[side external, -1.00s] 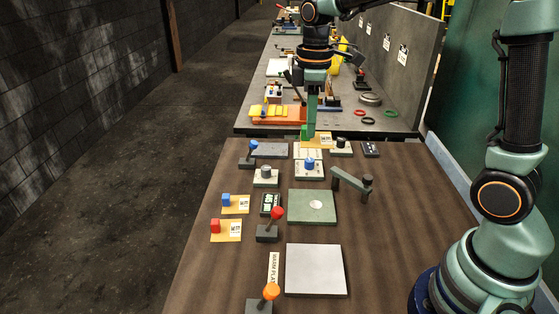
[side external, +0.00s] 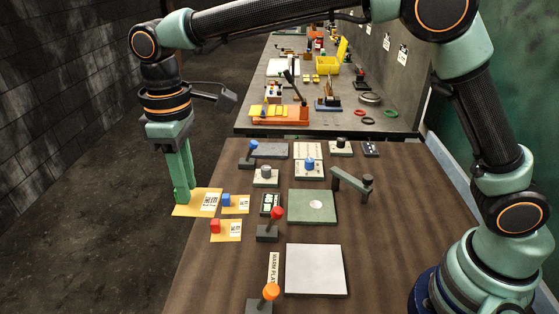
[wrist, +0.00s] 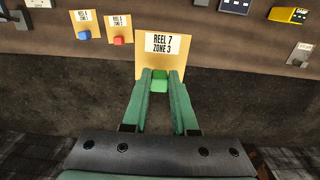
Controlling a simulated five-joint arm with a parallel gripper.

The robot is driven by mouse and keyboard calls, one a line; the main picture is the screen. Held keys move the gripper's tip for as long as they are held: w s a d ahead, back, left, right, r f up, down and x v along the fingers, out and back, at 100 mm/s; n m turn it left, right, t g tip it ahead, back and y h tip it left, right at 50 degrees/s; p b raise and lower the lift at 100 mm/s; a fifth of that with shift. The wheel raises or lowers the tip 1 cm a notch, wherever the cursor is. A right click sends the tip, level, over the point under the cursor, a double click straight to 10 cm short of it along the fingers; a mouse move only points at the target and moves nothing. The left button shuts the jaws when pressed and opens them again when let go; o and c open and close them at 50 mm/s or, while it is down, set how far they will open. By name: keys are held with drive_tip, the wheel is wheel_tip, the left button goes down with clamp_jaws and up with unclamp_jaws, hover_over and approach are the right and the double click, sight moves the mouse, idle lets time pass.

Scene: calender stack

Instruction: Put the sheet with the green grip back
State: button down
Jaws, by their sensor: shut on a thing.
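My gripper (side external: 182,196) is shut on the green grip (wrist: 159,81) of a yellow sheet (side external: 208,209). In the wrist view this sheet (wrist: 145,68) carries a white label reading "REEL 7 ZONE 3". It looks larger than the other sheets and appears held above table height, out at the table's left edge. In the side view the fingers hide the green grip. The sheet with the blue grip (side external: 226,200) lies on the table just right of it. The sheet with the red grip (side external: 215,226) lies just nearer the camera.
Right of the sheets stand a small dark display (side external: 271,204) and a red-knobbed lever (side external: 277,213). A green plate (side external: 300,214) and a pale square plate (side external: 315,270) lie farther right. Left of the table edge is open floor (side external: 90,220).

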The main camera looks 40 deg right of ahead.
wheel_tip(320, 180, down, 19)
drive_tip(key=shift+f, duration=0.2)
idle(0.3)
drive_tip(key=c, duration=0.7)
unclamp_jaws()
drive_tip(key=shift+f, duration=0.1)
